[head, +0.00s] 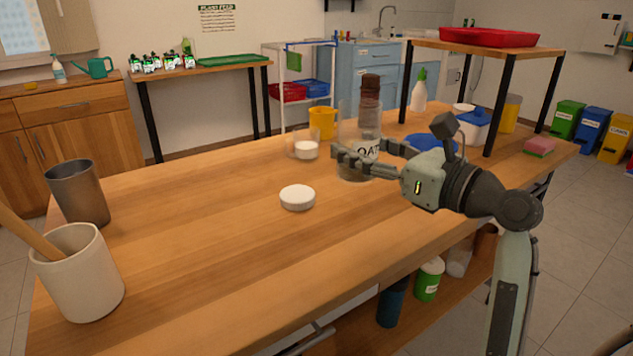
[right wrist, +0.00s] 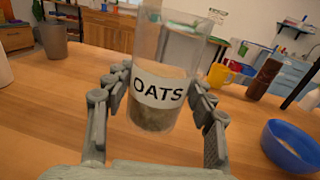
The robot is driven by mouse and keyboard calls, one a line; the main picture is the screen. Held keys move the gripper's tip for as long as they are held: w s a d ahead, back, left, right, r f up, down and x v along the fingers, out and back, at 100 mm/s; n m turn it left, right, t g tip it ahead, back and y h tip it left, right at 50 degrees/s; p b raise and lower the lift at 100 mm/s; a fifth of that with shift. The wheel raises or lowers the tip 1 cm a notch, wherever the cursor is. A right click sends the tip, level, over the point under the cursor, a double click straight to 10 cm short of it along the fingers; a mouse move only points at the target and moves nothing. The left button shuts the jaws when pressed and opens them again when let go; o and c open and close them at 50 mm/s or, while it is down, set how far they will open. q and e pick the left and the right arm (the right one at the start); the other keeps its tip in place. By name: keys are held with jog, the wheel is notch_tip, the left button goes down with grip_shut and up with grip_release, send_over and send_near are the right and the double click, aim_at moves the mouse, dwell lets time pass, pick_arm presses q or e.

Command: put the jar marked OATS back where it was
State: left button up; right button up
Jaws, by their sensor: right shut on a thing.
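The OATS jar (head: 367,151) is a clear cylinder with a white label and dark contents low inside. It is upright in the head view, towards the back of the wooden table. My right gripper (head: 360,160) is shut on it, with fingers on both sides at label height. In the right wrist view the OATS jar (right wrist: 157,92) fills the middle between the fingers. I cannot tell whether its base touches the table. A round white lid (head: 297,197) lies on the table, left of and nearer than the jar. My left gripper is not in view.
A glass with white contents (head: 304,147), a yellow mug (head: 322,122) and a dark brown mill-like bottle (head: 371,90) stand near the jar. A blue bowl (right wrist: 291,146) is to its right. A raised shelf (head: 480,50) stands at right. The table's front middle is clear.

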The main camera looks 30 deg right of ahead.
jog(key=shift+w+d+r, duration=0.15)
jog(key=shift+w+d, duration=0.05)
jog(key=shift+w, duration=0.15)
jog(key=w+d+f, duration=0.1)
jog(key=w+f, duration=0.1)
jog(key=w, duration=0.1)
jog(key=w+d+f+b, duration=0.1)
jog(key=w+d+f, duration=0.1)
jog(key=w, duration=0.2)
jog(key=w+d+f+b, duration=0.1)
jog(key=w+f, duration=0.1)
jog(key=w, duration=0.1)
jog(key=shift+w+d+f, duration=0.15)
jog(key=shift+f, duration=0.15)
jog(key=shift+w+f+b, duration=0.1)
jog(key=shift+f+b, duration=0.2)
jog(key=shift+b, duration=0.05)
notch_tip(320, 180, down, 3)
jog(key=shift+r+b, duration=0.15)
jog(key=shift+b, duration=0.25)
jog(key=shift+f, duration=0.45)
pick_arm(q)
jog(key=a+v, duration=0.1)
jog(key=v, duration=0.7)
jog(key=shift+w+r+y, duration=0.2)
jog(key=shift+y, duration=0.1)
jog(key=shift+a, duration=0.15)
